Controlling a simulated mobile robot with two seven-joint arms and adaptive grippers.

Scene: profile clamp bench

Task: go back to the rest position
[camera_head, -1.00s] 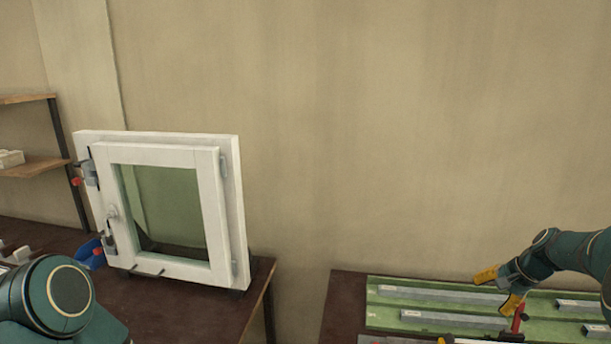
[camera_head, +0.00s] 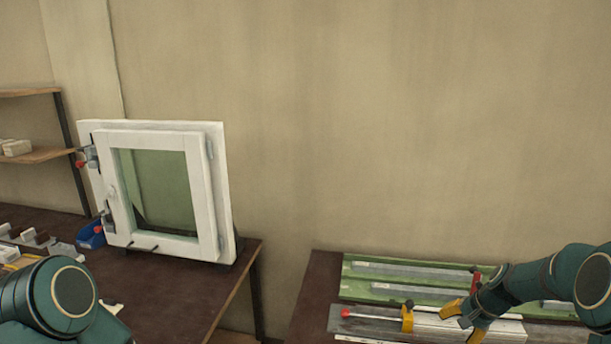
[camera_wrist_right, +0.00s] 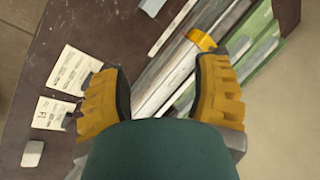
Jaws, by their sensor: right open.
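My right gripper (camera_head: 462,322) hangs above the right-hand bench, its yellow fingers apart with nothing between them. In the right wrist view the open fingers (camera_wrist_right: 160,92) frame part of the bench and the profiles. A clamp with a yellow jaw (camera_head: 407,318) and a red end lies along a silver profile, left of the gripper. Its yellow jaw also shows in the right wrist view (camera_wrist_right: 201,40), beyond the fingers and apart from them. My left arm shows at the lower left; its gripper is not in view.
The right bench (camera_head: 310,300) carries a green tray (camera_head: 352,290) with several metal profiles. Two printed cards (camera_wrist_right: 74,70) lie on it. A white window frame (camera_head: 212,190) stands on the left bench (camera_head: 240,262), beside a blue bin (camera_head: 90,238). A gap separates the benches.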

